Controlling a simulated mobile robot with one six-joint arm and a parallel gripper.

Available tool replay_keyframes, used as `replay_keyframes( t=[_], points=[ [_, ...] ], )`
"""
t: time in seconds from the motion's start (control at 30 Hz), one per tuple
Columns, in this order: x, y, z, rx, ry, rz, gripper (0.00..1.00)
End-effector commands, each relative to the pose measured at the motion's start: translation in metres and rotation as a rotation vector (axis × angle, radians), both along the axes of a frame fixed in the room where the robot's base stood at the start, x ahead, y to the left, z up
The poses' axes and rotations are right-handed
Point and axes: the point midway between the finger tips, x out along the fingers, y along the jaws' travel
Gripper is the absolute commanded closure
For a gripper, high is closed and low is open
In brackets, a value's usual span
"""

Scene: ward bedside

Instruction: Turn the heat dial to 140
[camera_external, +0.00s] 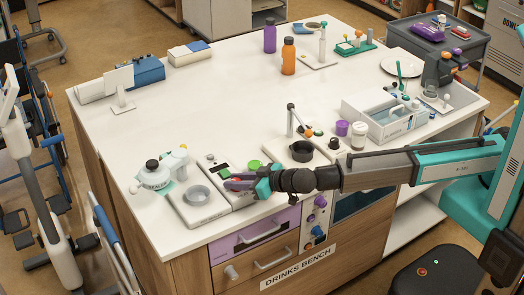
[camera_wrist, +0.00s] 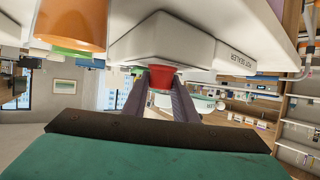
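My gripper (camera_external: 240,183) is over the front edge of the bench, beside a low white device (camera_external: 198,204) with a round grey plate. In the wrist view a small red knob-like piece (camera_wrist: 162,77) sits between the tips of my gripper (camera_wrist: 162,85), against a white labelled housing (camera_wrist: 165,42). It fills most of the finger gap; I cannot tell whether both fingers press on it. I cannot read any dial scale or the number 140. A front panel has a purple knob (camera_external: 320,201) and a blue knob (camera_external: 316,231), below and right of my gripper.
A dark pot (camera_external: 301,151) and a green disc (camera_external: 254,165) are close to my gripper. A white kettle (camera_external: 154,176) stands to the left. Two bottles, purple (camera_external: 270,36) and orange (camera_external: 288,56), stand further back. The bench's middle is mostly clear.

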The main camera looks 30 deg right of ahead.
Motion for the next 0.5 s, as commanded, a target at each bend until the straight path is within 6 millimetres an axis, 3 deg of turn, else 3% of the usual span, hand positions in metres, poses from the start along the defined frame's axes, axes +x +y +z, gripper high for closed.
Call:
replay_keyframes(
  t=[0.03,0.1,0.5],
  points=[
    [0.0,0.0,0.0001,0.0,0.0,0.0,0.88],
    [-0.0001,-0.0001,0.0002,0.0,0.0,0.0,0.97],
    [0.0005,0.002,-0.0029,0.001,-0.001,-0.04,0.97]
  ],
)
